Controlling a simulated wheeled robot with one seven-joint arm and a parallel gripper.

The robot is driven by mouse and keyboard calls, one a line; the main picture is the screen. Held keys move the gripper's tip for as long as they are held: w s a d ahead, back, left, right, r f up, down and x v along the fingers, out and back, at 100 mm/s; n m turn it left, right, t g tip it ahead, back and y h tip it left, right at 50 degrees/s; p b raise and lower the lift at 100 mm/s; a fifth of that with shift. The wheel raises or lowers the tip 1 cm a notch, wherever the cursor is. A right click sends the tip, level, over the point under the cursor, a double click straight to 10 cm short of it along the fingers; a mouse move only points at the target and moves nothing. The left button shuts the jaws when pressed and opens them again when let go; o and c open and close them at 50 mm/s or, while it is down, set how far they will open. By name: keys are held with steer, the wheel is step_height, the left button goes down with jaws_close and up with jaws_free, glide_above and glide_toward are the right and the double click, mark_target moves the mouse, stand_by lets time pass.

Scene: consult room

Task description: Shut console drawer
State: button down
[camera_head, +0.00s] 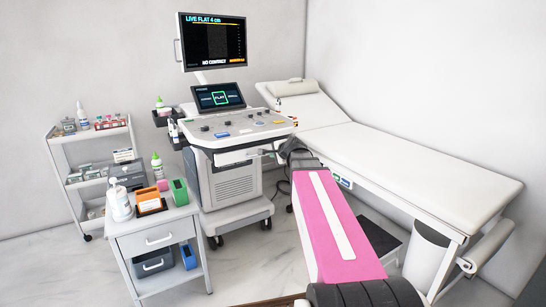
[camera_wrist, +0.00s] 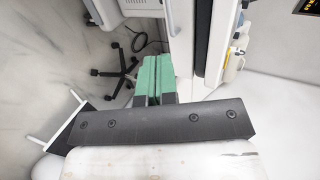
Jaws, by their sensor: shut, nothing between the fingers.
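The ultrasound console (camera_head: 230,180) stands at the centre of the head view, with its control panel on top. Its drawer (camera_head: 238,156) shows as a pale ledge with a dark strip, just below the panel's front edge. How far out it stands is hard to tell. My gripper (camera_wrist: 152,80) is shut and empty, its green fingers together in the wrist view. The console's pale side and dark edge (camera_wrist: 205,40) lie just right of the fingers; I cannot tell whether they touch. In the head view, my pink arm reaches to the console's right front corner and hides most of the gripper.
An exam couch (camera_head: 400,155) runs along the right wall, with a white bin (camera_head: 427,255) and a dark step (camera_head: 380,236) by it. A small cart (camera_head: 160,240) with bottles stands front left, and a shelf trolley (camera_head: 93,165) behind it. Floor between cart and arm is clear.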

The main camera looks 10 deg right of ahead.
steer(key=x, duration=1.3)
steer(key=shift+w+r, duration=0.3)
steer(key=shift+r, duration=0.05)
steer(key=shift+w+a, duration=0.25)
steer(key=shift+w, duration=0.4)
steer(key=shift+w+a, duration=0.2)
steer(key=shift+w, duration=0.45)
